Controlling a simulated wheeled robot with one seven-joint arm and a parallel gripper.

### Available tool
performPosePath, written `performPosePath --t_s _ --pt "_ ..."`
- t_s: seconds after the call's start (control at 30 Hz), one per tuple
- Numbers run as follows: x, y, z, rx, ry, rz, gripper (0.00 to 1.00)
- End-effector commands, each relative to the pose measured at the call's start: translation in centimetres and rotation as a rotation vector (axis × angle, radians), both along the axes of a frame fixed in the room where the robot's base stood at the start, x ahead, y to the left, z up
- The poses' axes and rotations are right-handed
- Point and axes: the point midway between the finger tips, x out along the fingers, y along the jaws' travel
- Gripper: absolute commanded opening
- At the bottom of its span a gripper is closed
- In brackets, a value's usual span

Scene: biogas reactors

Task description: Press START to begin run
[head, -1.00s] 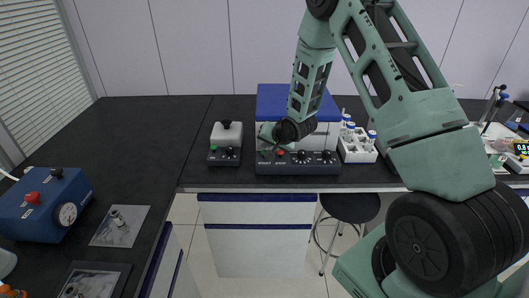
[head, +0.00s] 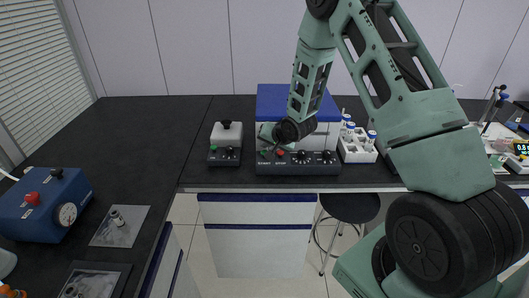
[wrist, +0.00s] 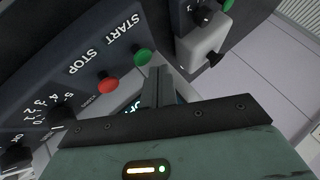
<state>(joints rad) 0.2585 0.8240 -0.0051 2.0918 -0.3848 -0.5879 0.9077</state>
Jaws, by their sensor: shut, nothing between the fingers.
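The control panel (head: 298,168) is a dark box at the front of the white and blue reactor unit (head: 286,101). In the wrist view its green START button (wrist: 142,56) and red STOP button (wrist: 109,84) show with white labels. The green button (head: 264,152) and red button (head: 280,152) also show small in the head view. My gripper (wrist: 157,72) is shut and empty, its fingertips close beside the green button in the wrist view. I cannot tell whether they touch it. In the head view my arm partly hides the unit, and the fingertips are hard to make out.
A smaller white unit (head: 226,135) with its own dark panel stands to the left. A white rack (head: 357,146) with blue-capped bottles stands to the right. A blue box with a gauge (head: 44,204) sits on the left bench.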

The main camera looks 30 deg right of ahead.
Motion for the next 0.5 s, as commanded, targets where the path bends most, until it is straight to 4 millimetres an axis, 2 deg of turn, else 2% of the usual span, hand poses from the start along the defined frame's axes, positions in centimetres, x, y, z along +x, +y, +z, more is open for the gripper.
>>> performPosePath --t_s 0.5 --pt "-0.01 -0.01 -0.76 0.0 0.0 0.0 0.0"
